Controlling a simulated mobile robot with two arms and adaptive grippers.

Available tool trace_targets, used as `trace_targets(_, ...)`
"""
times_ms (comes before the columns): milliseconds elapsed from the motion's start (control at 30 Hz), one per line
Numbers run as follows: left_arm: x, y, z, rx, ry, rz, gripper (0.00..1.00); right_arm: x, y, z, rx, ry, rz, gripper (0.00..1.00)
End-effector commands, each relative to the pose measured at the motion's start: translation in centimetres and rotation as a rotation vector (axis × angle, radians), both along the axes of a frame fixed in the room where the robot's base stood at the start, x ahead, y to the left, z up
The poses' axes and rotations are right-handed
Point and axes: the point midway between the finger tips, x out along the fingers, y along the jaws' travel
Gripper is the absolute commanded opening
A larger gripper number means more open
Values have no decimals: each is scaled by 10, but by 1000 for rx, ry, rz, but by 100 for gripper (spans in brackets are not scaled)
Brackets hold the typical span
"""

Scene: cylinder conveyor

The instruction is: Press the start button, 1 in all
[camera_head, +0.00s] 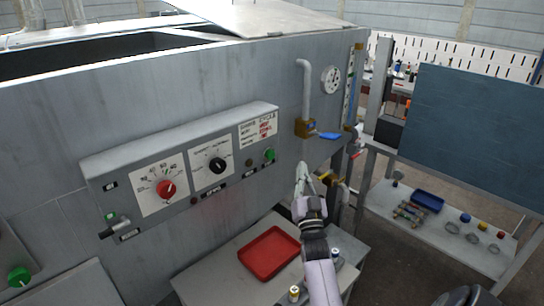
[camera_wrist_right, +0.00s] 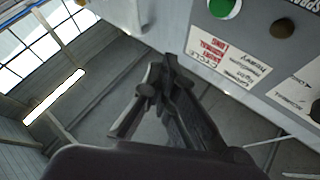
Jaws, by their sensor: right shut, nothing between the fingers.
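A round green button (camera_head: 269,155) sits at the right end of the grey control panel (camera_head: 180,135), below a small label with red print. It is the likely start button, though I cannot read its marking. In the right wrist view the green button (camera_wrist_right: 224,8) is cut off at the top edge. My right gripper (camera_head: 301,170) is shut and empty, to the right of the button and slightly lower, apart from it. Its dark fingers (camera_wrist_right: 160,75) are closed together in the wrist view. My left gripper is not in view.
The panel also carries a red dial (camera_head: 166,188) and a black dial (camera_head: 217,165). A pipe with a blue-handled valve (camera_head: 328,135) and a gauge (camera_head: 331,79) are right of the button. A red tray (camera_head: 270,255) lies on a table below. Shelves stand at right.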

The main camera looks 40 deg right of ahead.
Motion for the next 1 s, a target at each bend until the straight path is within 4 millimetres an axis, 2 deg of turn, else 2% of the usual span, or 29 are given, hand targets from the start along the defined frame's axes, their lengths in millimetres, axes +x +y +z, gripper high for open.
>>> trace_targets(233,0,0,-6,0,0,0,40,9,1,-1,0,-1,0,0)
trace_targets(700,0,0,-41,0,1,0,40,71,6,-4,0,0,1,0)
trace_targets(1000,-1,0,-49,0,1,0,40,88,8,-1,0,2,1,0)
